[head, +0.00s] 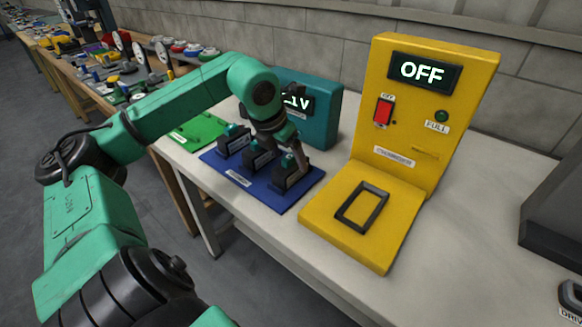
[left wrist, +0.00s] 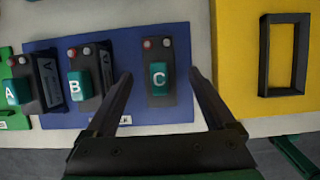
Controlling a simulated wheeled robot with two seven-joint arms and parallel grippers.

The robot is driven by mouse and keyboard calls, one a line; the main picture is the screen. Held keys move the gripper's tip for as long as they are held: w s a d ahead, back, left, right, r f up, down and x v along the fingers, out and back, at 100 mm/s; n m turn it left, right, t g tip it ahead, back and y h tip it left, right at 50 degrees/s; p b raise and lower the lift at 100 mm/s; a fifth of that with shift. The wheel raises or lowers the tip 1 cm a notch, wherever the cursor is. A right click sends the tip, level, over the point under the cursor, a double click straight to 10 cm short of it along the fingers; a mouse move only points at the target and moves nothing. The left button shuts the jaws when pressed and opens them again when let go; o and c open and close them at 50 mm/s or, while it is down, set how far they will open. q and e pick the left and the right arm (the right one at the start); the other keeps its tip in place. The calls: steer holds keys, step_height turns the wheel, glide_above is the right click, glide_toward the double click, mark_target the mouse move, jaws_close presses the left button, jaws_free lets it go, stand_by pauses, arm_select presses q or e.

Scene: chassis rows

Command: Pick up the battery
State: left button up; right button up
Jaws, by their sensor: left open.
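Three dark batteries with teal lettered blocks stand in a row on a blue mat (head: 247,190). In the left wrist view they are battery A (left wrist: 22,90), battery B (left wrist: 85,85) and battery C (left wrist: 160,78). Battery C is the rightmost in the head view (head: 290,178). My left gripper (head: 289,152) is open above battery C. In the left wrist view its two fingers (left wrist: 160,76) point to either side of battery C, with gaps on both sides; contact does not show. My right gripper is out of view.
A yellow charger (head: 335,225) with an empty black frame (head: 362,208) stands right of the mat, its screen reading OFF. A teal meter box (head: 325,115) stands behind the batteries. A green mat (head: 198,133) lies left. A dark box (head: 555,215) stands far right.

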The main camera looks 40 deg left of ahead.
arm_select(q)
steer(key=x, duration=0.3)
steer(key=shift+w+r, duration=0.1)
jaws_close()
steer(key=shift+r, duration=0.1)
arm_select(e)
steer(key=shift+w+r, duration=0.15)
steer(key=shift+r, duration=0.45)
